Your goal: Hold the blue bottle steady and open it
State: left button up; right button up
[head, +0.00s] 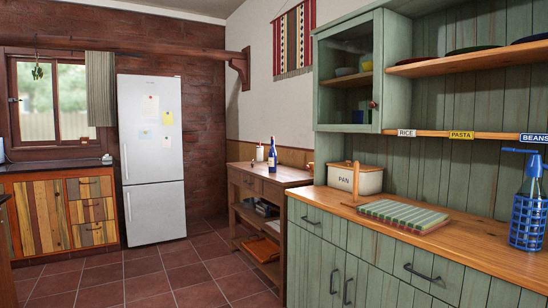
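A dark blue bottle (272,160) with a pale label stands upright on the wooden side table (290,178) against the far wall. Its top is too small to show what kind of closure it has. A second bottle-like thing, a siphon-like bottle (527,212) with a blue top and a blue mesh around its body, stands on the green cabinet's counter at the right edge. Neither of my grippers is in view.
The green cabinet (375,265) with its wooden counter fills the right side. A white fridge (152,160) stands at the back. The tiled floor (150,275) in front is clear.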

aim_at(272, 152)
jog(key=i+j+u, duration=0.1)
jog(key=i+u, duration=0.4)
jog(key=i, duration=1.35)
